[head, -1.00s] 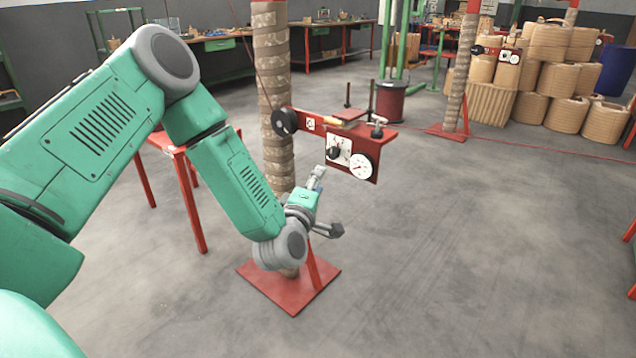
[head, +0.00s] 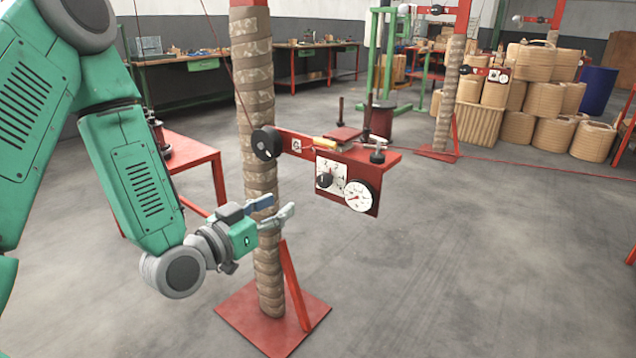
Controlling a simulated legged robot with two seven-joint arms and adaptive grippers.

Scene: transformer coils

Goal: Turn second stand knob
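The nearest stand is a wrapped column (head: 258,110) with a red bracket (head: 305,143). A white dial plate with a black knob (head: 325,180) is on the bracket's front, beside a round white gauge (head: 358,196). My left gripper (head: 280,207) is in front of the column, below and left of the knob and apart from it. Its two fingers are spread and empty. A similar stand (head: 451,95) stands farther back, with its own small panel and gauge (head: 497,75). Which stand is the second one cannot be told. My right gripper is not in view.
A red table (head: 190,153) stands left, behind my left arm. The column's red base plate (head: 245,318) and slanted brace (head: 295,285) are below the gripper. Tan coils (head: 533,62) are stacked back right. The floor right of the stand is clear.

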